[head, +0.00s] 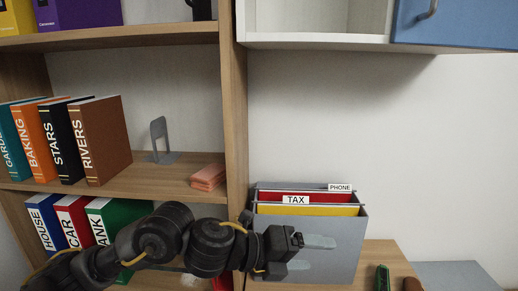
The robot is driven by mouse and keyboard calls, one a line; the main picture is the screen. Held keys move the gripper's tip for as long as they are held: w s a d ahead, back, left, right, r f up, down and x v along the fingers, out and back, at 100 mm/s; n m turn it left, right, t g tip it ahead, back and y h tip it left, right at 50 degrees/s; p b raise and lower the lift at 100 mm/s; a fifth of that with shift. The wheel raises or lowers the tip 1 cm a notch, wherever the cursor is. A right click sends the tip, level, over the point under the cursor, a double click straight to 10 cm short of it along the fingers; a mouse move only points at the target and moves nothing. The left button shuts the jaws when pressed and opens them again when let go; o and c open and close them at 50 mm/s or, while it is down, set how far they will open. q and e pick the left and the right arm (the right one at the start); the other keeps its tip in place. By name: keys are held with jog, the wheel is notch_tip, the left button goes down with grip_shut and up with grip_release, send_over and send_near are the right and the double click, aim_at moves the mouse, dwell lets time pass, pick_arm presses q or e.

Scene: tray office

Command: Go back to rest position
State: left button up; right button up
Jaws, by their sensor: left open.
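My left arm comes in from the lower left across the front of the shelf. My left gripper (309,254) is open and points right, in front of the grey file box (345,262). Its two pale fingers are apart and nothing shows between them. I cannot tell whether the fingers touch the box. The box holds a red folder tabbed PHONE (340,187) and a yellow one tabbed TAX (296,199). My right gripper is not in view.
A wooden shelf unit (235,120) stands at left, with upright books (108,140), a grey bookend (158,140) and pink sheets or pads (208,177). A green object (382,278) and a brown one (412,284) lie right of the box. A blue-doored cabinet (460,25) hangs above.

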pick_arm(q)
jog(key=a+f+n+t+y, duration=0.8)
jog(key=a+f+n, duration=0.9)
jog(key=n, duration=0.7)
jog(key=s+a+f+n+g+y, duration=0.35)
jog(key=s+a+f+n, duration=0.25)
jog(key=s+a+f, duration=0.4)
jog(key=s+a+f+n+g+y, duration=0.2)
jog(key=s+a+f+n+g, duration=0.4)
jog(key=s, duration=0.7)
notch_tip(320, 180, down, 30)
jog(key=s+a, duration=0.1)
jog(key=s+a+f+m, duration=0.1)
jog(key=s+a+f, duration=0.1)
jog(key=s+f, duration=1.2)
jog(key=shift+s+a+f+g, duration=0.3)
jog(key=shift+s+a+g, duration=0.1)
jog(key=shift+s, duration=0.75)
